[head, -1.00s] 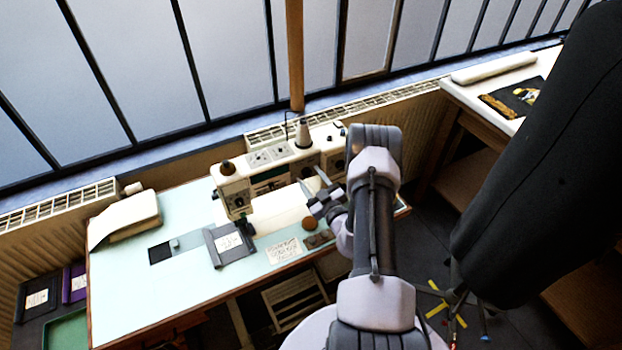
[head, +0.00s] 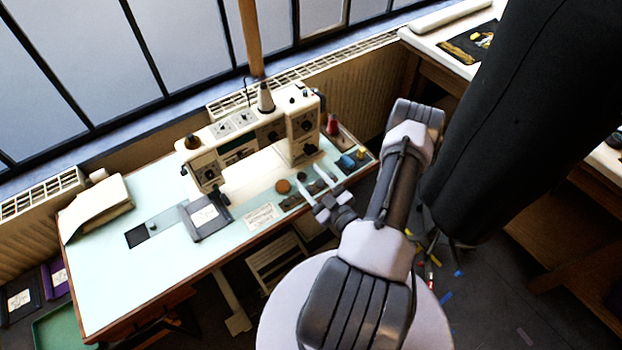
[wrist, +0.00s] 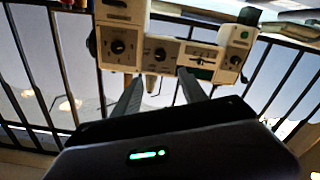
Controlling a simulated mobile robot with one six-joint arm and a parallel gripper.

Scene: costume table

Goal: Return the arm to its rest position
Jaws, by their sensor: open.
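My gripper (head: 316,186) is open and empty in the head view. It is over the front edge of the sewing table, with its two fingers apart and pointing toward the sewing machine. My arm is folded up to the right of the table. In the wrist view my gripper's two dark fingers (wrist: 158,88) are spread, with nothing between them. The sewing machine (head: 235,140) stands beyond them on the table, and it also shows in the wrist view (wrist: 175,52).
A dark dress form (head: 520,120) stands close on the right. Scraps lie on the floor.

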